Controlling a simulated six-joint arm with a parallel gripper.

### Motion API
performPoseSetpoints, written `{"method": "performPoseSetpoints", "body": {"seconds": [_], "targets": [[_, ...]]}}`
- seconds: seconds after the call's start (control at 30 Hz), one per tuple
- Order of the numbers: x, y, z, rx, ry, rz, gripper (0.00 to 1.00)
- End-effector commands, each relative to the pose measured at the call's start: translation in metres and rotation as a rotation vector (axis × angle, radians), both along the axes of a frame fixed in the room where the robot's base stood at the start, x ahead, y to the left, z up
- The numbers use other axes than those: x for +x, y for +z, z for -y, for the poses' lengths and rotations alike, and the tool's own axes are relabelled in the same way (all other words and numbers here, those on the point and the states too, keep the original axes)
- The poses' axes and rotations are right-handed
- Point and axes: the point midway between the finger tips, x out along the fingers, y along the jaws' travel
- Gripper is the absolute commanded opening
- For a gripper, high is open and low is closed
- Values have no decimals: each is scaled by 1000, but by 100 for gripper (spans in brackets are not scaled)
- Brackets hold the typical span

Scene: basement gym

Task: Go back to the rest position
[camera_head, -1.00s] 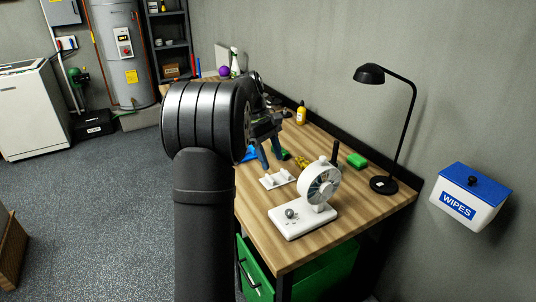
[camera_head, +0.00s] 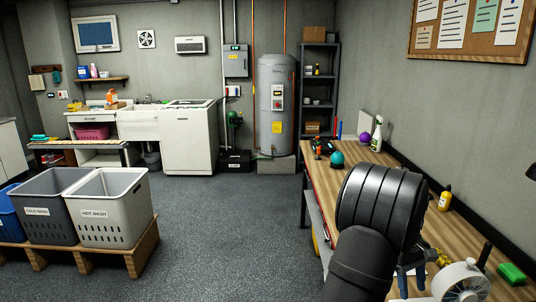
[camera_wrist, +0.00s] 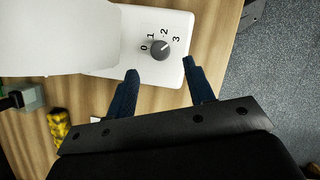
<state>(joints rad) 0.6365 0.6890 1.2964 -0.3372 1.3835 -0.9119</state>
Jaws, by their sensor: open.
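My gripper (camera_wrist: 160,68) is open and empty, its two blue fingers apart. In the wrist view its fingertips show just below the dark knob (camera_wrist: 160,49) on the white fan base (camera_wrist: 125,20). The knob has the marks 0, 1, 2 and 3 around it. I cannot tell whether a finger touches the base. In the head view the white fan (camera_head: 462,284) stands at the bottom right, partly cut off by the frame. My gripper (camera_head: 411,283) is to the left of the fan, partly behind my dark arm.
The wooden workbench (camera_head: 345,158) holds a yellow bottle (camera_head: 445,198), a green block (camera_head: 512,274), a teal round object (camera_head: 337,160) and a spray bottle (camera_head: 377,134). Grey laundry baskets (camera_head: 112,207) stand on a wooden platform at left. The floor (camera_head: 222,225) between is clear.

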Motion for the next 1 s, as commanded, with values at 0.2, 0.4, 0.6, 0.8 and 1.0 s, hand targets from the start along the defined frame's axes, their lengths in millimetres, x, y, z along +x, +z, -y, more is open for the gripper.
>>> {"method": "performPoseSetpoints", "body": {"seconds": [0.2, 0.4, 0.6, 0.8, 1.0], "targets": [[-13, -34, 5, 0, 0, -1, 48], [-19, -48, 7, 1, 1, 0, 48], [-19, -50, 7, 0, 4, 1, 48], [-19, -49, 7, 0, 4, 1, 48], [-12, -34, 6, -3, 2, 3, 48]]}}
